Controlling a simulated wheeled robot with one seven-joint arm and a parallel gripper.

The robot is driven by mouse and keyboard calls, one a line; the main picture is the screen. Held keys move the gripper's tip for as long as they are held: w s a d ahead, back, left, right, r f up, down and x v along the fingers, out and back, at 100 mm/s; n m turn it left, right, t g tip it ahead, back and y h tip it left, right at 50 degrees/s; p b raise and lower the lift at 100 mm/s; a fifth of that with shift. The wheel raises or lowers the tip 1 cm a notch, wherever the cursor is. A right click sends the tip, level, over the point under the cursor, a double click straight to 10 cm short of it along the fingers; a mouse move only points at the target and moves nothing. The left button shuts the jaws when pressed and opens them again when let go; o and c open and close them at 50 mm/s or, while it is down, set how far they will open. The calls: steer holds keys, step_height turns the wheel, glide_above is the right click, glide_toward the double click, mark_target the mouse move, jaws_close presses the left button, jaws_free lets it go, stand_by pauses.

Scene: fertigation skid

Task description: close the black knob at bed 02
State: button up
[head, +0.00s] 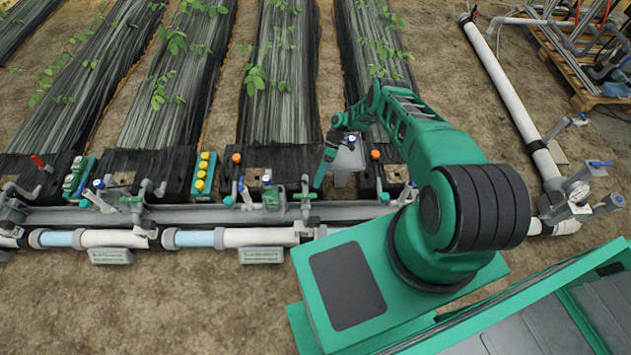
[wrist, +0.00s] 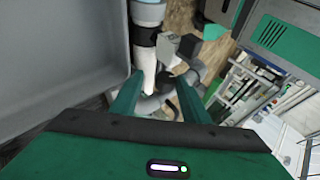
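My gripper (wrist: 158,78) is open in the wrist view, its two green fingers apart on either side of a white pipe and grey fittings. A dark rounded part that looks like the black knob (wrist: 165,80) shows between the fingertips; I cannot tell whether they touch it. In the head view my gripper (head: 321,172) points down beside the valve row at the front end of a bed. The black knob cannot be made out there. No bed number is readable, so I cannot tell which bed is 02.
A grey manifold rail (head: 220,215) with pipes and valves runs along the bed fronts. A yellow-buttoned box (head: 203,177), orange caps and blue handles stand close to each other there. Bare soil lies in front. A gauge and fittings (head: 580,192) stand at the right.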

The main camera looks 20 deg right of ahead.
steer(key=shift+s+a, duration=0.1)
steer(key=shift+s, duration=0.05)
steer(key=shift+r, duration=0.1)
steer(key=v, duration=1)
steer(key=shift+w+d, duration=0.3)
steer(key=shift+w, duration=0.1)
steer(key=shift+r, duration=0.1)
steer(key=shift+c, duration=0.2)
